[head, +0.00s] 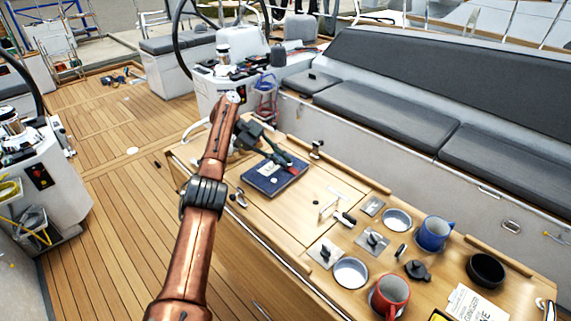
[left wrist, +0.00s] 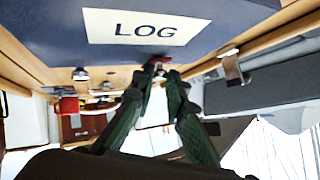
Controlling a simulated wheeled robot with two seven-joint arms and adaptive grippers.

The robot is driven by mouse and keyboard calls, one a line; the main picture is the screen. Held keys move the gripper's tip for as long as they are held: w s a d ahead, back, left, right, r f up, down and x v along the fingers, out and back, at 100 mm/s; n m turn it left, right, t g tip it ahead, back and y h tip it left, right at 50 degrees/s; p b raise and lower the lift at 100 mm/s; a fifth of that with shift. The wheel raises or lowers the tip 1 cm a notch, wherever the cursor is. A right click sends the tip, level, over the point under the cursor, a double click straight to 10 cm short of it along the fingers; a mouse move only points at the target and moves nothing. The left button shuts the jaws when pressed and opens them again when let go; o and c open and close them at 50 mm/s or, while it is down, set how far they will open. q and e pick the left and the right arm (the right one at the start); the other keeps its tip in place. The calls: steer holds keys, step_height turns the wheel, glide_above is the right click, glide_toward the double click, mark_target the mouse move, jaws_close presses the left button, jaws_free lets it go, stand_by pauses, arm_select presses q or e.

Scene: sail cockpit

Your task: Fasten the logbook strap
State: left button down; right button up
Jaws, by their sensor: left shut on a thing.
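The logbook (head: 268,181) lies flat on the wooden cockpit table, a dark blue book. In the left wrist view the logbook (left wrist: 222,22) shows a pale label reading LOG. My left gripper (head: 283,161) reaches over its far right part, with dark green fingers. In the left wrist view my left gripper (left wrist: 160,74) is shut on a small red piece, apparently the strap (left wrist: 153,64), at the book's edge. The fingers hide much of the strap, and I cannot tell whether it is fastened. My right gripper is not in view.
The table (head: 300,205) also bears a blue mug (head: 434,233), a red mug (head: 390,295), a black bowl (head: 486,270) and round metal dishes at the right. Metal fittings stand in the table's middle. A grey cushioned bench (head: 385,114) runs behind.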

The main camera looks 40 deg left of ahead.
arm_select(q)
steer(key=shift+f, duration=0.2)
stand_by(0.3)
steer(key=c, duration=1.9)
jaws_free()
steer(key=shift+r, duration=0.1)
